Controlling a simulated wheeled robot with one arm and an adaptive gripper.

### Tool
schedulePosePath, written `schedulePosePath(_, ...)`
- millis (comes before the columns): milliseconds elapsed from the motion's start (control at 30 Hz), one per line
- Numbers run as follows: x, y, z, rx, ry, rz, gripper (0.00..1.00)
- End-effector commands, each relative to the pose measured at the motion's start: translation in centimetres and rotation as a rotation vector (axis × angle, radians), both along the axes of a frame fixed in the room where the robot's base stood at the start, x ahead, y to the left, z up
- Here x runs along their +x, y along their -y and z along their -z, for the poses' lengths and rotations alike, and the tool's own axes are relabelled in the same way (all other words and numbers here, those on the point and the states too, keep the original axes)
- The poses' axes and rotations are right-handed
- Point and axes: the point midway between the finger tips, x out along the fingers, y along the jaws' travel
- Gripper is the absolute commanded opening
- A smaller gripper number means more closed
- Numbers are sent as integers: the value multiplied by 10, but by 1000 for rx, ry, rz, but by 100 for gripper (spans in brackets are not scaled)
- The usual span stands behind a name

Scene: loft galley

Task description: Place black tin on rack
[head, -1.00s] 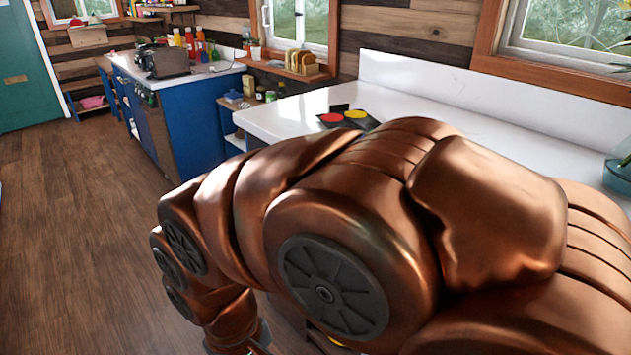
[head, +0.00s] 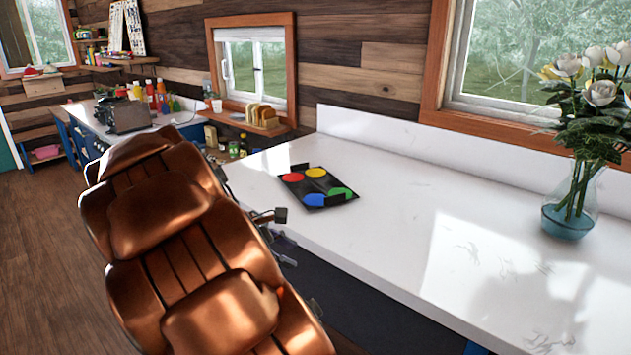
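No thing in view is clearly the black tin. A flat black tray-like piece (head: 318,182) with raised black ends and several coloured discs lies on the white counter. A small wooden holder (head: 270,128) with bread slices stands on the window ledge. I cannot tell whether it is the rack. My copper arm fills the lower left. Dark and grey parts that look like my gripper (head: 275,222) poke out past the arm's right side, by the counter's front edge. The arm hides most of it, so its opening and any held thing cannot be seen.
The white counter (head: 400,235) is mostly clear. A glass vase (head: 570,215) with white flowers stands at its right. A dark toaster-like appliance (head: 123,115) and several bottles (head: 155,95) stand on the far counter. Wooden floor (head: 45,260) is open at left.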

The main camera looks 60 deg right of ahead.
Motion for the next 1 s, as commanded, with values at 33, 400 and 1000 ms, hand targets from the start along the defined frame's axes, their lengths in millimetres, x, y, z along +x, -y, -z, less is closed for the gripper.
schedulePosePath(33,2,19,-8,-13,-48,-17,39)
schedulePosePath(400,20,144,-39,-68,-390,-204,39)
schedulePosePath(1000,24,223,-38,-57,-618,-330,39)
